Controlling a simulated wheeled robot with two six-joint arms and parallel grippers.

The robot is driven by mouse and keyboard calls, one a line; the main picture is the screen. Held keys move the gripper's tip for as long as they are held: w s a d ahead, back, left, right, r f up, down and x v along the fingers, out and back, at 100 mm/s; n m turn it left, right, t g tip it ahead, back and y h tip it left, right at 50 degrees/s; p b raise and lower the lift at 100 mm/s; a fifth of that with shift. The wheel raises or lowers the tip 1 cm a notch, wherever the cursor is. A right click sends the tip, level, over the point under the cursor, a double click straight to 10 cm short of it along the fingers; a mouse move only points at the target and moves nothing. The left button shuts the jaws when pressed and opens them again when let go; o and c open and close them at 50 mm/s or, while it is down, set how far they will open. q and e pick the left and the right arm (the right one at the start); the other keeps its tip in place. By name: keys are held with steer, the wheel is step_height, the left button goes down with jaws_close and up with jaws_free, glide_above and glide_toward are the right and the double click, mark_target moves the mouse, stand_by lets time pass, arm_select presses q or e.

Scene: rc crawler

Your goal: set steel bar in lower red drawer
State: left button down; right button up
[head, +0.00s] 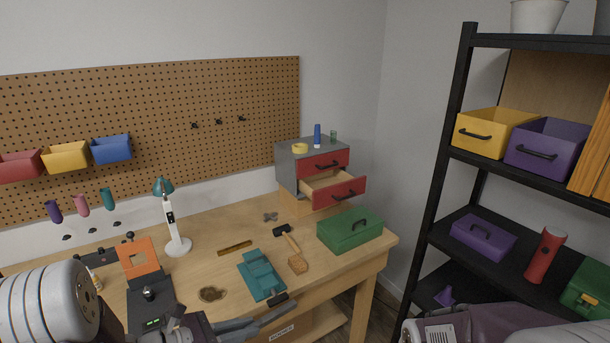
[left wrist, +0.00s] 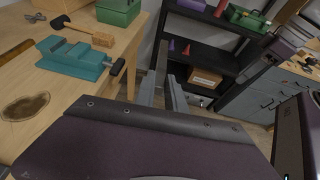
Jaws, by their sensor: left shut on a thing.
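The steel bar (left wrist: 162,58) is a thin grey strip between the fingers of my left gripper (left wrist: 163,84) in the left wrist view. That gripper is shut on it, and the bar sticks out past the fingertips. In the head view my left gripper (head: 268,318) is low in front of the bench's front edge, near the teal vise; the bar is hard to make out there. The lower red drawer (head: 342,194) of the small grey cabinet (head: 285,163) is pulled open, and its wooden inside shows. The upper red drawer (head: 325,165) is shut. My right gripper is not in view.
The green toolbox (head: 350,230) stands in front of the cabinet. A yellow ring and blue bottle (head: 317,133) are on the cabinet. A black shelf rack stands right.

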arm_select(q)
steer(key=s+a+f, duration=0.1)
steer(key=a+f, duration=0.4)
steer(key=f, duration=0.7)
steer(key=shift+s+a, duration=0.15)
steer(key=shift+s, duration=0.25)
steer(key=shift+r, duration=0.1)
